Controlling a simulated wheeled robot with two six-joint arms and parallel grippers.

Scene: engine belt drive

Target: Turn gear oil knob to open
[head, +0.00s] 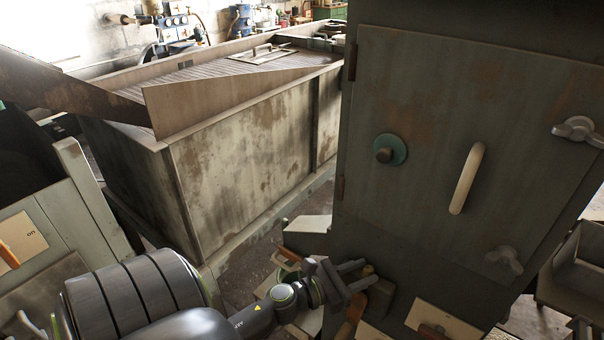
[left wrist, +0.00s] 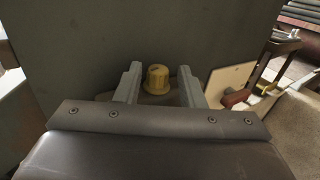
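A yellow knob (left wrist: 157,79) shows in the left wrist view, in front of a grey-green panel. It also shows small in the head view (head: 367,270), low on the side of the green cabinet. My left gripper (head: 357,275) reaches to it from the left. In the left wrist view its two fingers (left wrist: 158,86) are spread, one on each side of the knob, with a visible gap to each finger. The lower part of the knob is hidden behind the gripper body. My right gripper does not show in either view.
The green cabinet (head: 430,110) has a door with a pale handle (head: 467,178) and wing-shaped latches. A lever with an orange-brown handle (head: 352,318) is close below my left gripper. A long rusty tank (head: 240,150) stands behind. A cream plate and red handle (left wrist: 234,98) lie right of the knob.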

